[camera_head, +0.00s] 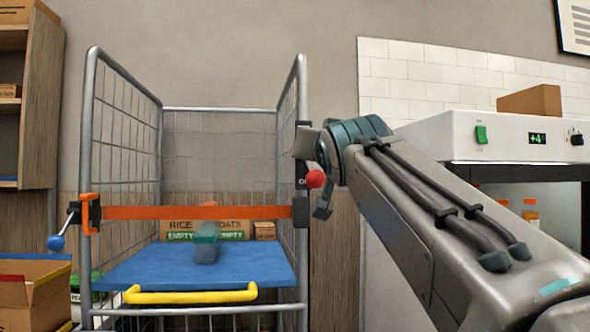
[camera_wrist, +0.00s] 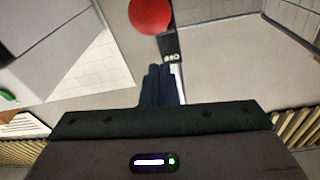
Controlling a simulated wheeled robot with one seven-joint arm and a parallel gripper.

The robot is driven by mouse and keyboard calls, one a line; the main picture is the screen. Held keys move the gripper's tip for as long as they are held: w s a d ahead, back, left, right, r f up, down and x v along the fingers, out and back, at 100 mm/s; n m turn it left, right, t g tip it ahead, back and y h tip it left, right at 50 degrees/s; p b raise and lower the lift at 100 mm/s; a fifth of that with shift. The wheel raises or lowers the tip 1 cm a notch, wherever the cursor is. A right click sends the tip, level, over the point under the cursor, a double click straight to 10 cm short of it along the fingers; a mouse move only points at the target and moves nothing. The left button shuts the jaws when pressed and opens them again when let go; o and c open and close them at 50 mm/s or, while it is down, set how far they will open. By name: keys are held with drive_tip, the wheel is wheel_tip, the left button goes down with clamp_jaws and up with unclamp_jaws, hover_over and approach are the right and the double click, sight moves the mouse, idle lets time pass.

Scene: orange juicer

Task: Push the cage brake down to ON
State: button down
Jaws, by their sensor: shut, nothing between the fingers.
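The roll cage (camera_head: 93,180) stands at the left with grey wire sides. A brake lever with a red ball knob (camera_head: 315,179) is at its right front post, beside a black plate with partly hidden lettering (camera_head: 301,183). In the wrist view the red knob (camera_wrist: 151,14) shows at the top, with a small white label (camera_wrist: 172,58) just below it. My gripper (camera_wrist: 159,72) is shut and empty, its fingertips just below the knob in that picture. I cannot tell whether they touch the lever. In the head view my wrist hides part of the post.
An orange bar (camera_head: 190,212) crosses the cage front above a blue shelf (camera_head: 190,265) with a yellow handle (camera_head: 190,296). A blue-knobbed lever (camera_head: 57,242) sticks out at the left post. A white machine (camera_head: 480,138) stands at the right, near my arm.

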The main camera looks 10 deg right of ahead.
sight(320, 174)
drive_tip(key=shift+w+f+t+b, duration=0.2)
drive_tip(key=shift+f+t+b, duration=0.35)
drive_tip(key=shift+f+b, duration=1.05)
drive_tip(key=shift+w+f+t+b, duration=0.15)
drive_tip(key=shift+f+t+b, duration=0.45)
drive_tip(key=shift+b, duration=2)
drive_tip(key=shift+w+f, duration=0.1)
drive_tip(key=shift+f, duration=0.1)
wheel_tip(320, 174, up, 5)
drive_tip(key=p, duration=0.4)
drive_tip(key=b+v, duration=0.6)
drive_tip(key=v, duration=0.4)
drive_tip(key=shift+s+d+f, duration=0.2)
drive_tip(key=shift+s+f, duration=0.1)
drive_tip(key=shift+f, duration=0.2)
drive_tip(key=shift+r, duration=0.1)
